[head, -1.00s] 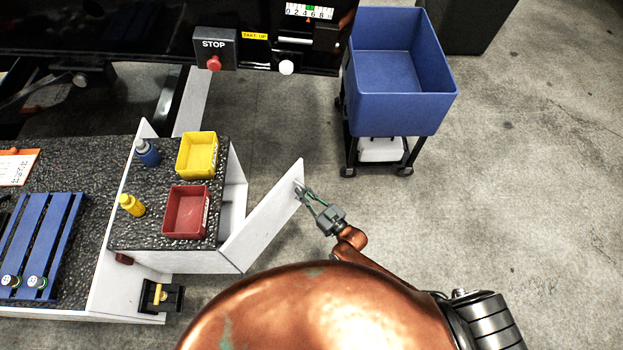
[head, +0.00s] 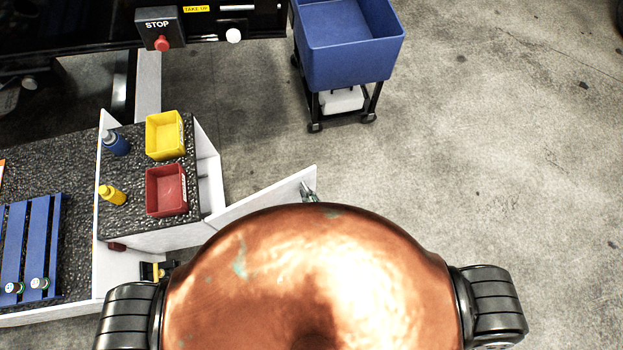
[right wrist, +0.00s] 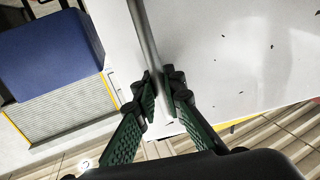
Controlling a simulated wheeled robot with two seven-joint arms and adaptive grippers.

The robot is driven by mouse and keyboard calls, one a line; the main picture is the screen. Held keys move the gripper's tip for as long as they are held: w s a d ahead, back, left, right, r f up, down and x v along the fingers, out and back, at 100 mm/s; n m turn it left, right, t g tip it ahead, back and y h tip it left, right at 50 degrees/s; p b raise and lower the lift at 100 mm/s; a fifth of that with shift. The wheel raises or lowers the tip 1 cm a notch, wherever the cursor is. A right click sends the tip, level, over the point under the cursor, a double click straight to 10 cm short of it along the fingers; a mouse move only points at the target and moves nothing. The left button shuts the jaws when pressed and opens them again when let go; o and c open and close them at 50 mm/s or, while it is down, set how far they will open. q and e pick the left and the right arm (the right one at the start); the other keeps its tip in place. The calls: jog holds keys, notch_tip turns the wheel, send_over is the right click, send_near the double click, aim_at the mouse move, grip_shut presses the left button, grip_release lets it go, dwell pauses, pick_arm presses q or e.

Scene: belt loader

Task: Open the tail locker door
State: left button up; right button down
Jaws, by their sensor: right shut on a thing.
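The tail locker door (head: 262,197) is a white panel. It stands swung well out from the right side of the white locker (head: 209,170), with an open gap between them. My right gripper (head: 309,192) is at the door's free end, partly hidden behind my copper body. In the right wrist view my right gripper (right wrist: 163,98) has its two green fingers closed around a grey bar handle (right wrist: 146,38) on the white door face (right wrist: 225,50). My left gripper is not in view.
A red bin (head: 166,190), a yellow bin (head: 165,136), a blue bottle (head: 116,143) and a yellow bottle (head: 112,195) stand on the dark locker top. A blue tub on a wheeled stand (head: 350,50) is beyond the door. Floor to the right is clear.

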jog(key=shift+s, duration=0.5)
jog(key=c, duration=2)
grip_release()
jog(key=shift+c, duration=0.2)
jog(key=shift+w+d, duration=0.1)
notch_tip(320, 180, up, 10)
